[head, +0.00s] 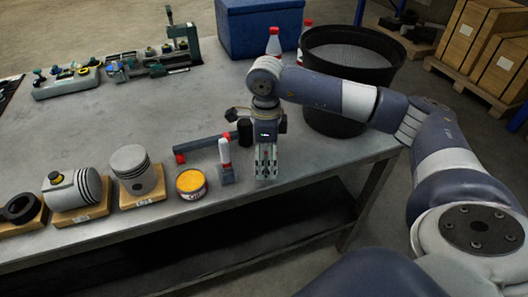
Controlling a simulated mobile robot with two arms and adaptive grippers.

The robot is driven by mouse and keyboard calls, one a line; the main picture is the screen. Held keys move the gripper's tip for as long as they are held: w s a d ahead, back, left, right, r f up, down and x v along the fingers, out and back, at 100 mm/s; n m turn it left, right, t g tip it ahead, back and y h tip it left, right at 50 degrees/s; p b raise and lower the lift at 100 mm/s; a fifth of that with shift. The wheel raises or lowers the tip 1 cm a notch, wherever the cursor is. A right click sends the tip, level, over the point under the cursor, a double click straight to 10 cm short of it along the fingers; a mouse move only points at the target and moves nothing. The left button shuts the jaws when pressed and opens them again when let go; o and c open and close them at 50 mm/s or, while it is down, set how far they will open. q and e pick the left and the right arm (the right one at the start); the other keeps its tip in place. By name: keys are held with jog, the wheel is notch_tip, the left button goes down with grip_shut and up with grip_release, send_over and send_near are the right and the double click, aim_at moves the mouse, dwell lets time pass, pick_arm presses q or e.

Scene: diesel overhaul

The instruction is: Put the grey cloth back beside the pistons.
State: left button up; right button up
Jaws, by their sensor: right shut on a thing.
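My right gripper (266,176) points down near the table's front edge, right of the pistons and a small brush. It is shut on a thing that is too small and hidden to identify. I cannot make out the grey cloth anywhere. My left gripper is not in view.
A yellow-topped tin (191,184), the upright brush (226,164) and a red-and-black tool (205,144) lie between pistons and gripper. A black bin (345,105) and blue crate (258,28) stand behind. The table's middle (130,110) is clear.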

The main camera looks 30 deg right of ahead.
jog(key=w, duration=0.1)
jog(key=w+d, duration=0.2)
jog(key=shift+w+f+p, duration=0.2)
jog(key=shift+w+p, duration=0.2)
notch_tip(320, 180, down, 3)
jog(key=shift+r+p, duration=0.2)
jog(key=shift+p, duration=0.5)
jog(key=shift+f, duration=0.65)
jog(key=o, duration=1)
